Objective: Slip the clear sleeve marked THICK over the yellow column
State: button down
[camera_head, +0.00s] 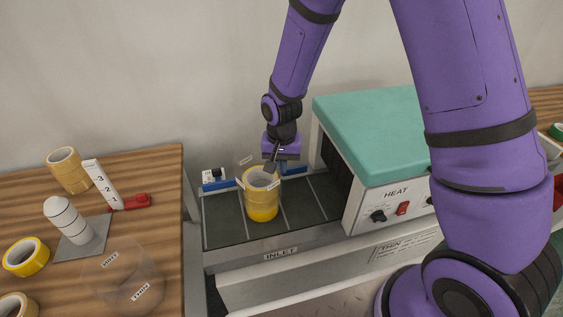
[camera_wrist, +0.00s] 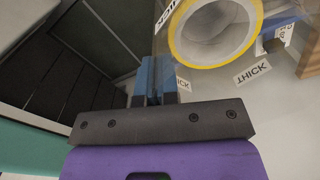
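The yellow column (camera_head: 262,213) stands upright on the dark bed by the INLET label. The clear sleeve (camera_head: 240,183) surrounds its upper part; the column's bottom band shows brighter below it. In the wrist view the sleeve has labels reading THICK (camera_wrist: 252,72), and the column's yellow-rimmed round top (camera_wrist: 176,42) shows inside it. My gripper (camera_head: 270,166) is at the sleeve's upper edge, beside the column's top. In the wrist view its fingers (camera_wrist: 155,80) are close together, shut on the sleeve's wall. The exact contact is hard to make out through the clear plastic.
A machine with a teal cover (camera_head: 375,125) and HEAT panel stands just right of the column. A wooden table (camera_head: 150,190) at left holds tape rolls (camera_head: 68,170), a striped white cylinder (camera_head: 66,218), and another clear sleeve (camera_head: 122,282). Blue blocks (camera_head: 218,185) sit behind the bed.

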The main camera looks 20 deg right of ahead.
jog(key=shift+f, duration=1.7)
jog(key=shift+s+f, duration=0.15)
jog(key=shift+f, duration=0.15)
